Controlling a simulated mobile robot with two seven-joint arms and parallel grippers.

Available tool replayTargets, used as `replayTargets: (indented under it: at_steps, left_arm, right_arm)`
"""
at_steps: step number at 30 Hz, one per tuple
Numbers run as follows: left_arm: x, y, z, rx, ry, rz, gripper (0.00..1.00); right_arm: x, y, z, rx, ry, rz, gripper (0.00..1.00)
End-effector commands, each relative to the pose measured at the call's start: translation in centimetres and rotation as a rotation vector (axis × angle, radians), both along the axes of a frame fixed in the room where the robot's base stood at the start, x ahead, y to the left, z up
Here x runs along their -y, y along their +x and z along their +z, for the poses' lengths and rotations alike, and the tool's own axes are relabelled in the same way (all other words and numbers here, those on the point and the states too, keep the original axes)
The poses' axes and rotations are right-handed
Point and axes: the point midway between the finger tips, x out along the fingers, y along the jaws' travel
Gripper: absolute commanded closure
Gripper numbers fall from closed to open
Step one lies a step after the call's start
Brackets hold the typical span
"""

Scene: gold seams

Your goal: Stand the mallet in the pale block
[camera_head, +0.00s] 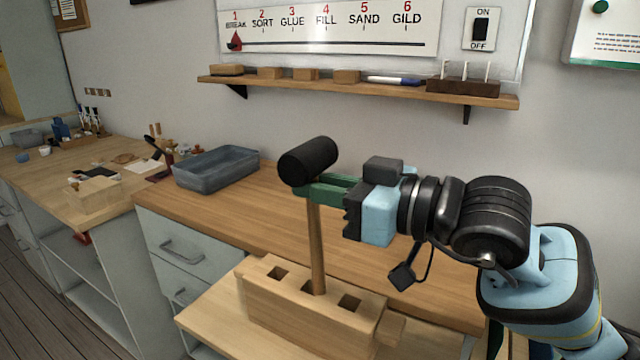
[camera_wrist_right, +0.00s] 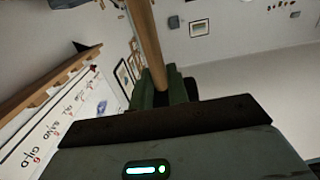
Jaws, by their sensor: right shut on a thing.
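The mallet (camera_head: 316,245) is upright, with a black cylindrical head on top and a wooden handle pointing down. My right gripper (camera_head: 325,190) is shut on the handle just below the head. The pale block (camera_head: 300,315) is light wood with a row of three square holes in its top. The handle's lower end meets the middle hole and appears to be in it; how deep cannot be told. In the right wrist view, the handle (camera_wrist_right: 145,40) runs up from between the green fingers (camera_wrist_right: 158,92). My left gripper is not in view.
The block stands on a pale wooden surface (camera_head: 215,325) in front of the workbench (camera_head: 215,205). A grey tray (camera_head: 215,168) lies at the bench's left end. A wall shelf (camera_head: 330,88) with small blocks is behind. The bench between tray and block is clear.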

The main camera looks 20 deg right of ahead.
Motion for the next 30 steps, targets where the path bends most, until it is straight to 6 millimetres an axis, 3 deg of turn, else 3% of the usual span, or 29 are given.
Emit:
replayTargets:
  at_steps: [30]
  left_arm:
    - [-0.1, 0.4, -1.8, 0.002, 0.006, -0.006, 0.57]
  right_arm:
    - [0.0, 0.0, -2.2, 0.003, 0.0, 0.0, 1.0]
